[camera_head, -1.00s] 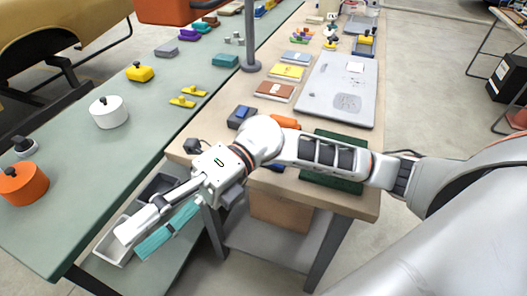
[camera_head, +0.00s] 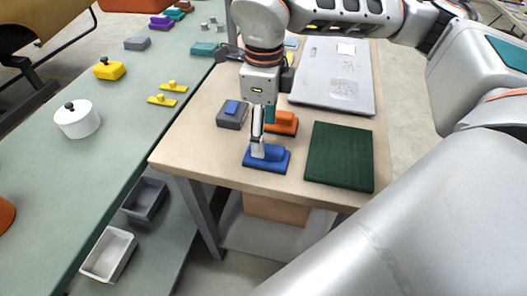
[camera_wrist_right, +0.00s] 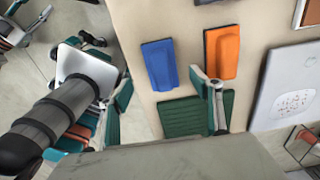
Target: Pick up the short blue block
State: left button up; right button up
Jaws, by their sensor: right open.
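A blue block (camera_head: 267,161) with a dark base and a raised top lies flat on the tan table near its front edge. It also shows in the right wrist view (camera_wrist_right: 160,66). A smaller blue piece (camera_head: 232,107) rests on a grey block behind it to the left. My right gripper (camera_head: 263,133) points down over the blue block and hides part of it; whether it touches cannot be told. In the wrist view its fingers (camera_wrist_right: 165,90) are wide apart with nothing held between them. My left gripper is not in view.
An orange block (camera_head: 284,123) lies just behind the blue one. A dark green board (camera_head: 341,157) lies to the right, and a large pale grey panel (camera_head: 333,80) behind it. A green bench (camera_head: 120,130) on the left holds a white pot (camera_head: 77,120) and yellow pieces.

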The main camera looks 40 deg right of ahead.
aim_at(268, 148)
jog(key=f, duration=0.6)
jog(key=shift+s+d+b, duration=0.2)
jog(key=shift+d+b, duration=0.1)
jog(key=shift+d, duration=0.05)
jog(key=shift+w+f, duration=0.1)
jog(key=shift+f, duration=0.35)
jog(key=c, duration=1.3)
